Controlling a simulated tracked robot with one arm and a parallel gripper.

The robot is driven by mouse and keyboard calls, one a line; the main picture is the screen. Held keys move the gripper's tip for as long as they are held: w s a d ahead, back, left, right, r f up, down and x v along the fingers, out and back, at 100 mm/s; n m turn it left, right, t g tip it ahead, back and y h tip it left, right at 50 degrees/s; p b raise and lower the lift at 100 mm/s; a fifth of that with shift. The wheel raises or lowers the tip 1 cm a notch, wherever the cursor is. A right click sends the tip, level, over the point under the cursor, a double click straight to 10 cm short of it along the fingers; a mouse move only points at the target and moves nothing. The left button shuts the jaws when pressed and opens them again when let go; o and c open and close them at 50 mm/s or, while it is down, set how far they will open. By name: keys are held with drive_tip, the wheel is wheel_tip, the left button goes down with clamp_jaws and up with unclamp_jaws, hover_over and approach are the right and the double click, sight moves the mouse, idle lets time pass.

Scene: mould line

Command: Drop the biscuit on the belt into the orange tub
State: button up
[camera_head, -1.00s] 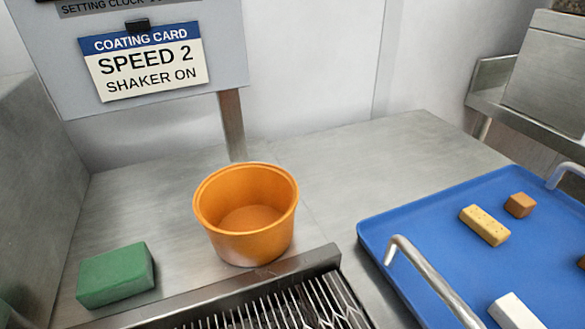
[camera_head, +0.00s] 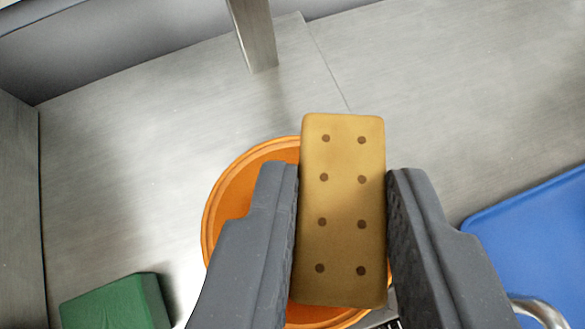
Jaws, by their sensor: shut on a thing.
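My gripper (camera_head: 342,205) is shut on a tan rectangular biscuit (camera_head: 342,200) with two rows of dark holes. The biscuit is held between the two dark fingers, its long side running up the picture. The orange tub (camera_head: 222,212) shows behind and below the biscuit and the gripper. From this view the biscuit overlaps the right part of the tub's opening, and its top end reaches past the tub's far rim. The height between them is hard to tell. Much of the tub's inside is hidden by the gripper and biscuit.
A green block (camera_head: 112,304) lies on the steel surface (camera_head: 150,130) at lower left. A blue tray (camera_head: 545,235) with a metal handle (camera_head: 538,312) is at the right. A metal post (camera_head: 253,35) rises behind the tub.

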drive_tip(key=shift+d+f+b, duration=0.15)
drive_tip(key=shift+f+b, duration=0.4)
drive_tip(key=shift+f, duration=2.4)
drive_tip(key=o, duration=1)
drive_tip(key=shift+v, duration=6.85)
